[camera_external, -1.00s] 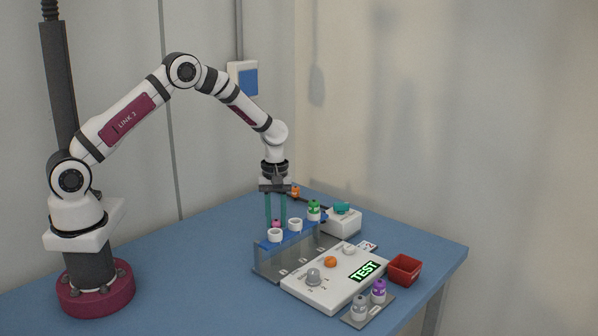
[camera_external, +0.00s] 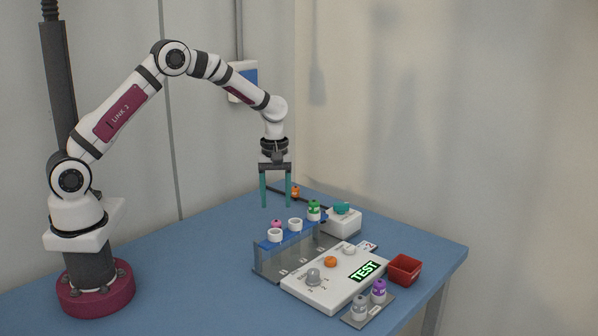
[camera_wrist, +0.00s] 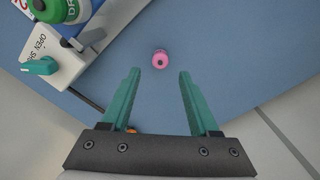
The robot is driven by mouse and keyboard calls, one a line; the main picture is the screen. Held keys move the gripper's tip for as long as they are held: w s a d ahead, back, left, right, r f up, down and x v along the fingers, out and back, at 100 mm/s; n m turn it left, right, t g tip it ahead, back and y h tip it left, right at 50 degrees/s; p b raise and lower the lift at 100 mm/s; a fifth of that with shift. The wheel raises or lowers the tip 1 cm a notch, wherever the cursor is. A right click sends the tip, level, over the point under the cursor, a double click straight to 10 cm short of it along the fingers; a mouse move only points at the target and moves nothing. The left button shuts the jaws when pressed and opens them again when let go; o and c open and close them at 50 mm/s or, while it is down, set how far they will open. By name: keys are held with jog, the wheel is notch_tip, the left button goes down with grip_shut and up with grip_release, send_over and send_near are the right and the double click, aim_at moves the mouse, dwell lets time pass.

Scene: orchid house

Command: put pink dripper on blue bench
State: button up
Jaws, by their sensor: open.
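The pink dripper (camera_external: 277,223) stands on the blue bench (camera_external: 200,262), behind the rack, which hides its lower part in the external view. In the wrist view the pink dripper (camera_wrist: 161,60) is seen from above, with bare blue bench (camera_wrist: 215,55) around it. My gripper (camera_external: 276,207) is open and empty above the dripper, pointing down. In the wrist view the dripper lies just past the tips of my gripper (camera_wrist: 159,72), about midway between them, with no finger touching it.
The rack (camera_external: 286,238) has two empty white rings and a green-capped dripper (camera_external: 314,209). A white box with a teal lever (camera_external: 342,222) stands behind. In front are a TEST panel (camera_external: 320,292), a red bin (camera_external: 404,270) and a tray with grey and purple drippers (camera_external: 379,290).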

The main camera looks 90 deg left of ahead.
aim_at(276, 221)
notch_tip(276, 221, up, 6)
jog(key=s+d+r+m, duration=0.6)
jog(key=d+r+m, duration=0.1)
jog(key=d, duration=0.4)
jog(key=s+d+m+y, duration=0.1)
jog(key=s+d+m, duration=0.4)
jog(key=s+m, duration=0.3)
jog(key=s+d+m, duration=0.6)
jog(key=s+m, duration=0.2)
jog(key=s, duration=0.4)
jog(key=shift+s+r+m+y, duration=0.15)
jog(key=shift+s+m+y, duration=0.15)
jog(key=shift+s+y, duration=0.1)
